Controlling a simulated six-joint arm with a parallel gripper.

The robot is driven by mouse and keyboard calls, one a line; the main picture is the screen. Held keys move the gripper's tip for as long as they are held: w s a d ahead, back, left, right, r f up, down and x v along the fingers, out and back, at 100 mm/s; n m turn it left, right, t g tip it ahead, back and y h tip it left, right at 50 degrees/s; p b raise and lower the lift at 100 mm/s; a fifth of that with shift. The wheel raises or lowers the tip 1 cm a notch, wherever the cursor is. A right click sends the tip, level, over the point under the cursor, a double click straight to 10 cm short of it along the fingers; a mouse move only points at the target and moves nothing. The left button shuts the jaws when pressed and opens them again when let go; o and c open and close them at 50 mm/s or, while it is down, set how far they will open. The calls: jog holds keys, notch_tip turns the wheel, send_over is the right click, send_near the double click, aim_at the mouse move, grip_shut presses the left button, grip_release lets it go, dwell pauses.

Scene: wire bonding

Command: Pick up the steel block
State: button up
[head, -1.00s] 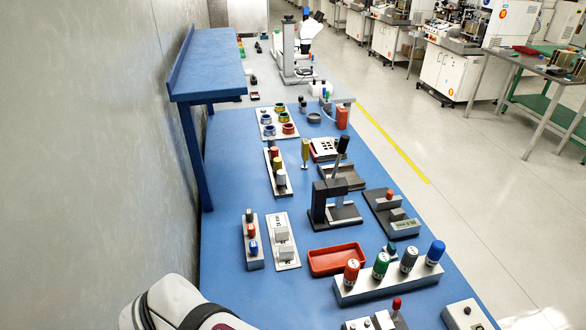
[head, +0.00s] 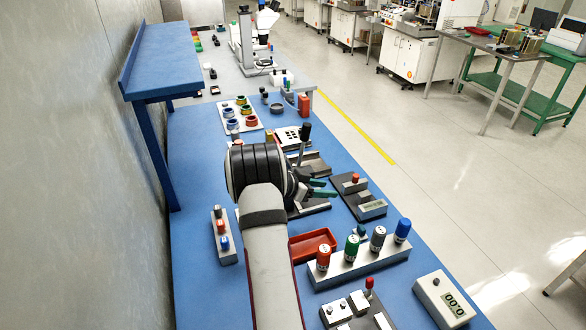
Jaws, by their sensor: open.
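My gripper (head: 322,188) is open, with green-tipped fingers pointing right, above the bench beside the black lever press (head: 302,148). Nothing shows between the fingers. I cannot be sure which piece is the steel block. The pale plate with two grey blocks, seen earlier left of the press, is now almost wholly hidden behind my arm. Small silver blocks (head: 358,301) also show on a dark fixture at the front edge of the picture, below the red tray (head: 312,245).
A rack (head: 352,267) with several coloured-capped bottles stands right of the tray. A button strip (head: 223,236) lies at left, a dark device with a display (head: 358,195) at right. A white meter (head: 443,300) is at front right. A blue shelf (head: 160,55) rises along the wall.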

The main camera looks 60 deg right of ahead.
aim_at(364, 194)
jog(key=x, duration=1.8)
jog(key=shift+a+f, duration=0.2)
jog(key=shift+f, duration=0.15)
grip_shut()
